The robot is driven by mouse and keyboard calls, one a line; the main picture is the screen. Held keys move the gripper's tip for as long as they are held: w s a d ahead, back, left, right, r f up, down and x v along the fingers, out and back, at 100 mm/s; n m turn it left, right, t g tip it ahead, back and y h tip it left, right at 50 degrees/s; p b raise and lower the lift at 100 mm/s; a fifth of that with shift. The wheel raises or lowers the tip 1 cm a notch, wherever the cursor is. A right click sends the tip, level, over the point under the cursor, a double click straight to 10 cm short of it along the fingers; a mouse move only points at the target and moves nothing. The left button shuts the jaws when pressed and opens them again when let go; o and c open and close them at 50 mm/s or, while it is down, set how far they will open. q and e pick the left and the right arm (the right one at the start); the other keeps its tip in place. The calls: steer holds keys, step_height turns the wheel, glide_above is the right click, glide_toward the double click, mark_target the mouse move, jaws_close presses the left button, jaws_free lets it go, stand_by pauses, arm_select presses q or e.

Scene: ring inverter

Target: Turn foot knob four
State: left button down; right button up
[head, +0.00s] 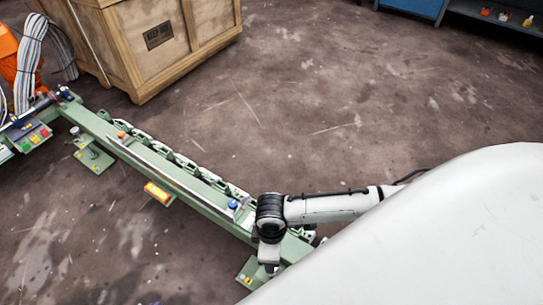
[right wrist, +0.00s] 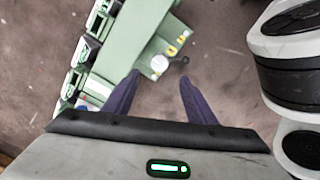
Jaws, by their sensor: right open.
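A long green machine beam (head: 170,170) runs diagonally across the floor in the head view. A green foot plate (head: 247,272) sticks out at its near end, partly hidden by my right arm. In the right wrist view a pale round knob (right wrist: 159,63) sits on green metal, with small yellow parts beside it. My right gripper (right wrist: 159,76) is open, its two dark fingers apart and the knob between and just beyond their tips. I cannot tell whether they touch it. In the head view my right gripper (head: 270,268) is over the foot plate. My left gripper is not in view.
Another foot with a knob (head: 76,131) stands at the beam's far end. A wooden crate (head: 150,40) stands behind it, and a control box with coloured buttons (head: 35,137) is at the far left. An orange block (head: 157,192) sits beside the beam.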

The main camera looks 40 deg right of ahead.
step_height(320, 180, down, 9)
steer(key=b, duration=0.4)
steer(key=shift+r+b, duration=0.2)
steer(key=shift+b, duration=0.15)
steer(key=shift+f+b, duration=0.35)
steer(key=shift+f, duration=0.4)
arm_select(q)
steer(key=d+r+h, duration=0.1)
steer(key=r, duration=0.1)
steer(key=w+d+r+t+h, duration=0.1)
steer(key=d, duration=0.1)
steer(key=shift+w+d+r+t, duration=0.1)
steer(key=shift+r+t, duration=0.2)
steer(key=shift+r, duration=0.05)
arm_select(e)
steer(key=c, duration=1)
